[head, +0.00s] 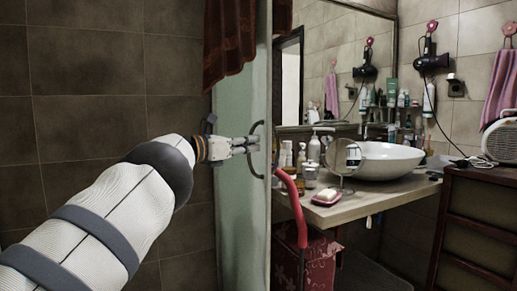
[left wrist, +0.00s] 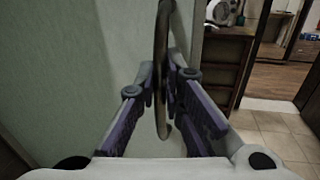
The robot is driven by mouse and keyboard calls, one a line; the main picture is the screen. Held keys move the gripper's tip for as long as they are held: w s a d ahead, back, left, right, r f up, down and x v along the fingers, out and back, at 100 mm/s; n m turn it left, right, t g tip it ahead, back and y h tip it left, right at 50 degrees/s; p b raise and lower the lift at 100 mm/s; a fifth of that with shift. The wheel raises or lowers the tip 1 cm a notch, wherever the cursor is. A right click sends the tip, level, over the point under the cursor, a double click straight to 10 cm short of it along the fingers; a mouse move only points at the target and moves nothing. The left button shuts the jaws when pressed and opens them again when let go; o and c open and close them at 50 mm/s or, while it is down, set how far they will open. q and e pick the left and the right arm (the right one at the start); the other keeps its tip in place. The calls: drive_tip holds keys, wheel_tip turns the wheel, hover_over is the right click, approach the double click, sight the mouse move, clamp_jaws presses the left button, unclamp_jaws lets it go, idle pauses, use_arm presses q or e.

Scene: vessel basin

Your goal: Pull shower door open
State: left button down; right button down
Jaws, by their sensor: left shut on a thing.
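The shower door (head: 243,180) is a pale green panel standing upright in the middle of the head view, seen at a steep angle. Its dark curved handle (head: 254,150) stands out from the panel near the door's right edge. My left gripper (head: 252,144) reaches in from the left and is shut on the handle. In the left wrist view the handle (left wrist: 161,50) runs upright between the two fingers of the gripper (left wrist: 163,95), with the pale door (left wrist: 60,70) at the left. My right gripper is in neither view.
A counter (head: 345,200) with a white basin (head: 385,160) and several bottles stands right of the door. A red curved handle (head: 291,205) rises close beside the door's edge. A dark red cloth (head: 229,42) hangs over the door top. A wooden cabinet (head: 480,235) stands at the right.

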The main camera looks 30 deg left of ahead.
use_arm(q)
drive_tip(key=shift+w+a, duration=0.15)
drive_tip(key=shift+a, duration=0.15)
drive_tip(key=c, duration=1.7)
unclamp_jaws()
drive_tip(key=v, duration=1.2)
